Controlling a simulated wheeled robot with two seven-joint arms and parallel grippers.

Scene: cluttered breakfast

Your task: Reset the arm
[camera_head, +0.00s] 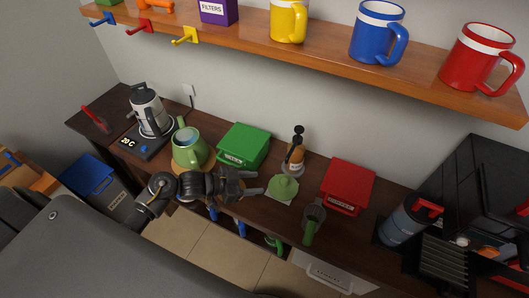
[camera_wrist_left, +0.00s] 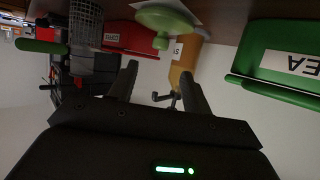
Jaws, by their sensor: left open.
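My left arm (camera_head: 205,187) comes in from the left over the counter in the head view. Its left gripper (camera_head: 260,182) is open and empty, fingers pointing right, just left of a green lid-like piece (camera_head: 284,188). In the left wrist view the gripper (camera_wrist_left: 158,80) shows two parted fingers with nothing between them. The green lid-like piece (camera_wrist_left: 165,20) and an orange bottle (camera_wrist_left: 186,58) lie beyond the fingertips. My right gripper is not in view.
A green teapot (camera_head: 188,148), kettle (camera_head: 148,110), green box (camera_head: 243,146), dark-topped bottle (camera_head: 295,158), green-handled strainer (camera_head: 313,220) and red box (camera_head: 348,186) crowd the counter. A coffee machine (camera_head: 485,190) stands right. A shelf (camera_head: 330,70) with mugs hangs above.

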